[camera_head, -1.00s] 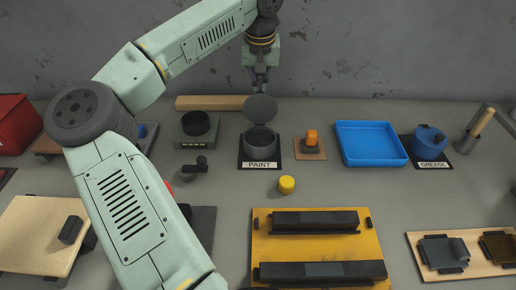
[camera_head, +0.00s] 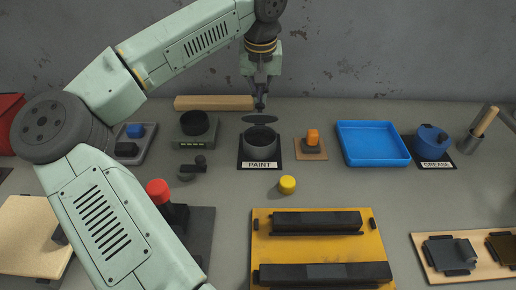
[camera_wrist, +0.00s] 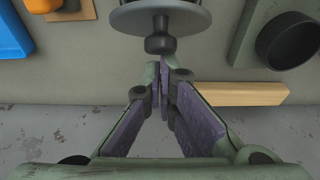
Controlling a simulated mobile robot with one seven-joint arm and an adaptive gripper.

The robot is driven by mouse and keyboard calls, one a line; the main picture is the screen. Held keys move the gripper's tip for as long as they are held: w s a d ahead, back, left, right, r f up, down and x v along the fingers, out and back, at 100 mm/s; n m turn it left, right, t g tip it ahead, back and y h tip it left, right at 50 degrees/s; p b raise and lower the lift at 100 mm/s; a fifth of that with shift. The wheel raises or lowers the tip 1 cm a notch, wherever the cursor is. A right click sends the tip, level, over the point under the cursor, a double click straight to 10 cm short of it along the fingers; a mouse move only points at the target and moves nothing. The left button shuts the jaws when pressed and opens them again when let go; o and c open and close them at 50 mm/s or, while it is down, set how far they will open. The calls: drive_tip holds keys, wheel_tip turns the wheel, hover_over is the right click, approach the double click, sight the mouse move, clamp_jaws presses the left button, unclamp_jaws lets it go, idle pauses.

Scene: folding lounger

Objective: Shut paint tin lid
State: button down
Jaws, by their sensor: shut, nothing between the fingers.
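The dark grey paint tin (camera_head: 261,147) stands on a black mat with a PAINT label near the back of the bench. Its round lid (camera_head: 260,119) stands above the tin's back side, seen nearly edge-on, with a gap between lid and tin at the front. In the wrist view the lid (camera_wrist: 160,16) is a grey disc with a dark knob (camera_wrist: 160,44). My gripper (camera_head: 260,104) points down at the lid's back side, fingers shut and empty. In the wrist view my fingertips (camera_wrist: 165,68) are close to the knob; whether they touch it I cannot tell.
A wooden bar (camera_head: 213,103) lies behind, left of my gripper. A black round pot (camera_head: 195,124) is left of the tin. An orange-knobbed block (camera_head: 312,138), blue tray (camera_head: 372,143) and grease pot (camera_head: 431,141) are to the right. A yellow knob (camera_head: 287,184) is in front.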

sight(260, 114)
drive_tip(key=shift+s+b, duration=0.75)
drive_tip(key=shift+s, duration=1.85)
drive_tip(key=shift+f, duration=0.15)
drive_tip(key=shift+f+b, duration=0.7)
drive_tip(key=shift+f, duration=0.2)
drive_tip(key=shift+r+p, duration=3.45)
drive_tip(key=shift+r, duration=1.15)
